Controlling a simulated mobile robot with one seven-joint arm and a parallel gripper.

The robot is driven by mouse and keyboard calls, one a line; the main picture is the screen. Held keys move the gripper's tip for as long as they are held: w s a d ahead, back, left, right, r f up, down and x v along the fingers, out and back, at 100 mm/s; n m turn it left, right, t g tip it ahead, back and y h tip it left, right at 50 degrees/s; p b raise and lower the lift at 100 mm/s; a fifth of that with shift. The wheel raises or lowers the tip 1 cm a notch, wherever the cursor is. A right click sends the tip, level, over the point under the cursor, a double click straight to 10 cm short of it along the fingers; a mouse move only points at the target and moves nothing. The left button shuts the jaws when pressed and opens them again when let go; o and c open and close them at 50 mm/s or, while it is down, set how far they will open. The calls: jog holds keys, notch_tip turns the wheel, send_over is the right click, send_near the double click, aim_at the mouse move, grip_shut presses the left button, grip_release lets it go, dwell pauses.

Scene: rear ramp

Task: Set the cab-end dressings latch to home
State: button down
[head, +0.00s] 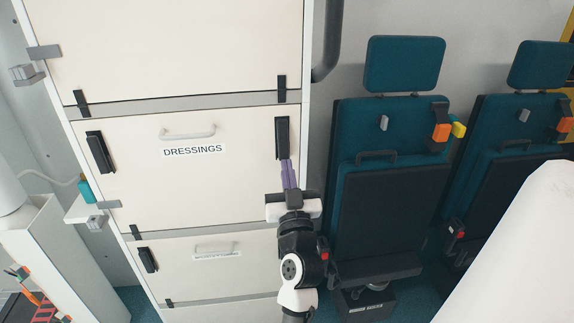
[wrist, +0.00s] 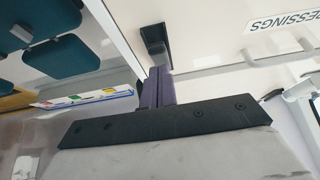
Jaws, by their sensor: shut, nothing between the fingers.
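The dressings panel (head: 225,185) is a cream flap with a grey handle and a "DRESSINGS" label. It has a black latch at each upper side, a left one (head: 100,152) and a right one (head: 282,138). Both lie roughly upright along the panel's sides. I cannot tell which is the cab-end one. My gripper (head: 287,162) is shut and empty, its purple fingers at the lower end of the right latch. In the wrist view the fingers (wrist: 157,80) point at that latch (wrist: 155,47). I cannot tell whether they touch it.
Another cream panel (head: 180,45) is above, and one (head: 205,260) with its own latch is below. Teal folding seats (head: 390,150) stand to the right of the cabinet, beyond a dark grab rail (head: 328,45). A white rounded surface (head: 520,250) fills the lower right.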

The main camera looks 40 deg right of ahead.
jog(key=shift+w+d+f, duration=0.15)
jog(key=shift+w+d, duration=0.15)
jog(key=shift+w, duration=0.1)
jog(key=shift+f+b, duration=0.15)
jog(key=shift+b, duration=0.15)
jog(key=shift+t+h, duration=0.4)
jog(key=shift+t, duration=0.2)
jog(key=r+b, duration=0.1)
jog(key=r, duration=0.5)
jog(key=r+b, duration=0.2)
jog(key=r, duration=0.4)
jog(key=w+r+b, duration=0.1)
jog(key=r+b, duration=0.1)
jog(key=r, duration=0.5)
jog(key=shift+d, duration=0.3)
